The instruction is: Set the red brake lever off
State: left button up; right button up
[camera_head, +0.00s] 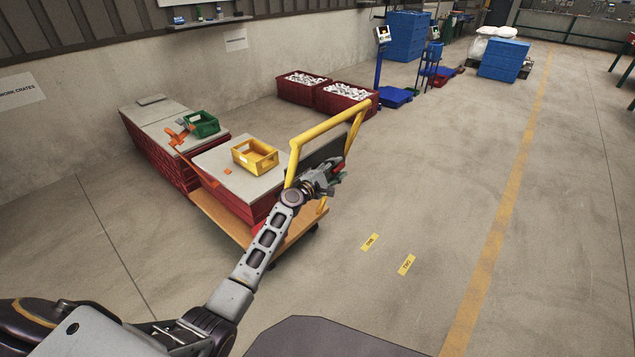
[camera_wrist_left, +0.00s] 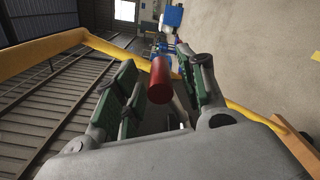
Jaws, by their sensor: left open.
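The red brake lever (camera_wrist_left: 160,82) shows in the left wrist view as a red cylinder between the fingers of my left gripper (camera_wrist_left: 166,75). Gaps show on both sides of it, and the green-padded fingers are open. I cannot tell how deep it sits between them. In the head view my left gripper (camera_head: 333,177) is at the cart's yellow handle (camera_head: 328,126), and a small red part of the lever (camera_head: 338,168) shows there. The lever's mount is hidden. My right gripper is not in view.
The wooden-decked cart (camera_head: 233,226) carries red crates with a grey lid and a yellow bin (camera_head: 255,157). A green bin (camera_head: 201,125) stands on the stack behind. Two red crates of castings (camera_head: 346,99) are farther back. The floor to the right is clear, with yellow labels (camera_head: 407,265).

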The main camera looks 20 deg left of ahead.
pick_arm(q)
jog(key=v, duration=1)
jog(key=shift+s, duration=0.25)
jog(key=shift+a+r, duration=0.1)
jog(key=shift+a, duration=0.05)
dwell(0.5)
